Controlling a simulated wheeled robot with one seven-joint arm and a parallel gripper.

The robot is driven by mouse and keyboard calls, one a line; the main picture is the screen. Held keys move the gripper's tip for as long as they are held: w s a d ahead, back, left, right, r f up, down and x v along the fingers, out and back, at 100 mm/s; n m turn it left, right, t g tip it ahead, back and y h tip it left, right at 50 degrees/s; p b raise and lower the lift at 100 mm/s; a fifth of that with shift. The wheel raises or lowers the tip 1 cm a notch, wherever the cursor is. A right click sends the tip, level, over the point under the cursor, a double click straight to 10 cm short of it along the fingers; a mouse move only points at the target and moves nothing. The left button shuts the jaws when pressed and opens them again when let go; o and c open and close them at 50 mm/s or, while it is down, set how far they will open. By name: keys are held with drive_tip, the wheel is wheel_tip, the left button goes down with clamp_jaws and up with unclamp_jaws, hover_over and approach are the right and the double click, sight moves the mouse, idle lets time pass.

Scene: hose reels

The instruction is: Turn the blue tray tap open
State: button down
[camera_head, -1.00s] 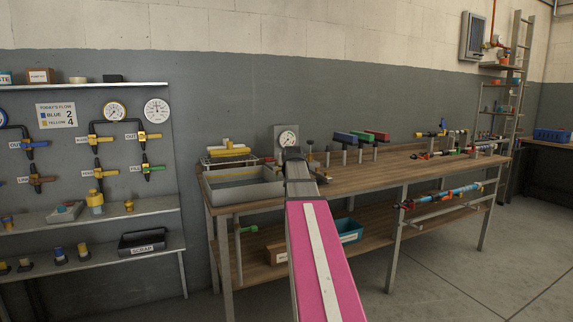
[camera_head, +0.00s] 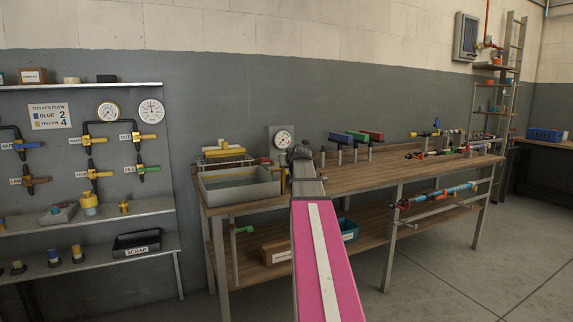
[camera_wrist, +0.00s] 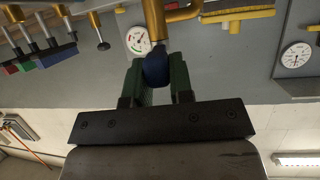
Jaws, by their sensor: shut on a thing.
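The blue tap handle (camera_wrist: 156,68) is a rounded blue knob under a brass fitting (camera_wrist: 155,20) in the wrist view, which looks upside down. My gripper (camera_wrist: 157,78) has green fingers, one on each side of the knob, and is shut on it. In the head view the grey tray (camera_head: 240,190) stands at the left end of the workbench. My arm reaches to the tray's right rear corner, and its end hides the tap and the fingers there. How far the tap is turned cannot be told.
A gauge (camera_head: 282,139) stands behind the tray, with yellow items (camera_head: 222,150) to its left. Blue (camera_head: 341,138), green (camera_head: 357,135) and red (camera_head: 372,136) handles on posts stand right of my arm. The middle of the bench (camera_head: 385,175) is mostly clear.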

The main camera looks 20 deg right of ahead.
drive_tip(key=shift+f, duration=0.1)
drive_tip(key=c, duration=1)
unclamp_jaws()
drive_tip(key=v, duration=1)
drive_tip(key=shift+s+r, duration=0.25)
drive_tip(key=shift+s, duration=0.1)
